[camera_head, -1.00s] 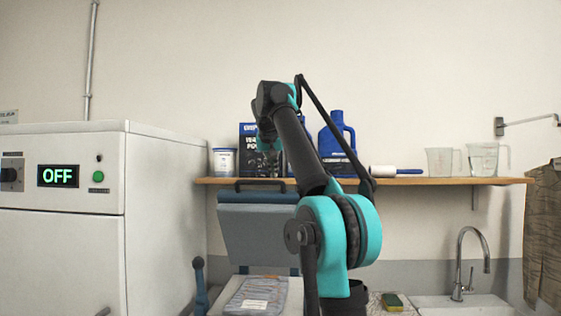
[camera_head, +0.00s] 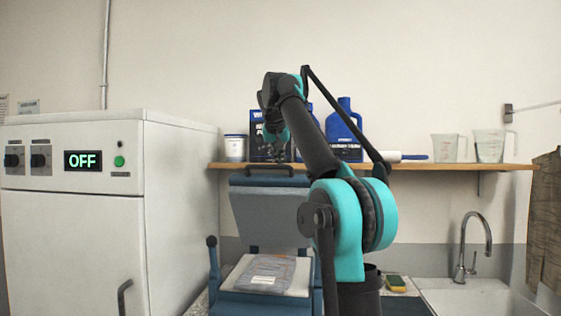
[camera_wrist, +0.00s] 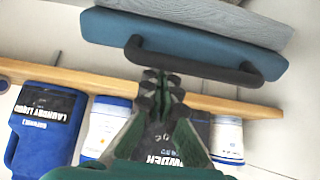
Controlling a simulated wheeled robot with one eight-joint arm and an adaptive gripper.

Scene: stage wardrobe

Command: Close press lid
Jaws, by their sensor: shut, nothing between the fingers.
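The press lid (camera_head: 272,214) stands raised at the back of the press, its grey pad facing me and its dark bar handle (camera_head: 263,169) along the top edge. A folded grey-blue garment (camera_head: 265,272) with a pale label lies on the press bed (camera_head: 298,283) below. My gripper (camera_head: 276,152) is above the lid's top edge, partly hidden by my arm. In the wrist view, turned upside down, my gripper (camera_wrist: 163,84) is shut and empty, with its tips close to the handle (camera_wrist: 185,63) in the picture. I cannot tell whether they touch.
A wooden shelf (camera_head: 430,167) behind the lid holds blue bottles (camera_head: 345,125), a tub (camera_head: 235,147) and clear jugs (camera_head: 489,146). A white machine reading OFF (camera_head: 180,185) stands left. A sink (camera_head: 475,293) is at right.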

